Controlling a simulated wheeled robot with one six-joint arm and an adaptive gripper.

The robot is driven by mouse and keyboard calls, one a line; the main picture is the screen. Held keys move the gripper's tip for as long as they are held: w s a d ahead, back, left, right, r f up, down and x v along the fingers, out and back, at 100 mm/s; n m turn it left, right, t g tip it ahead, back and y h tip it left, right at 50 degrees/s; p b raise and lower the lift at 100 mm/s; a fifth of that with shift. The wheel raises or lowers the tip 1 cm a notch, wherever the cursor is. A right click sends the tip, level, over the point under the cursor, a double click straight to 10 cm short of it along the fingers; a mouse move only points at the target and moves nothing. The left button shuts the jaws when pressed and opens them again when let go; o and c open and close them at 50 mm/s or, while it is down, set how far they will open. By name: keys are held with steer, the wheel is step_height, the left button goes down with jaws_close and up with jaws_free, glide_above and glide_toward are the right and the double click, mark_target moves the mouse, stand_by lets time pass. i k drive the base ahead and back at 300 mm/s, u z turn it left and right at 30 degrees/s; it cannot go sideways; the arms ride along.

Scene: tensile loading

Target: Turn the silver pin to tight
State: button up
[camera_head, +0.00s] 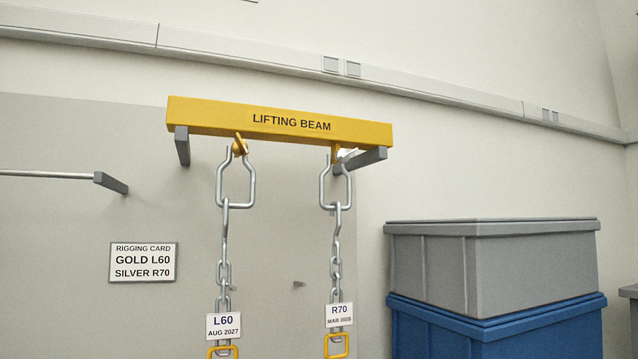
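The silver pin (347,155) shows as a small bright piece at the top of the right shackle (336,185), under the right part of the yellow lifting beam (280,121). It is small and partly hidden by the beam's grey bracket, so I cannot tell how far it is turned. A gold pin (240,145) sits at the top of the left shackle (236,186). A chain with tag R70 (339,315) hangs from the right shackle, and one with tag L60 (223,326) from the left. My gripper is not in view.
A rigging card (143,262) on the grey panel reads GOLD L60, SILVER R70. A grey bin (495,268) stands on a blue bin (500,328) at the right. A horizontal rod (45,174) with a dark end is at the left. The space between the chains is clear.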

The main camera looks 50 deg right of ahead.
mark_target(342, 156)
steer(key=z, duration=1.3)
steer(key=k, duration=0.4)
steer(key=z, duration=0.85)
steer(key=i, duration=0.3)
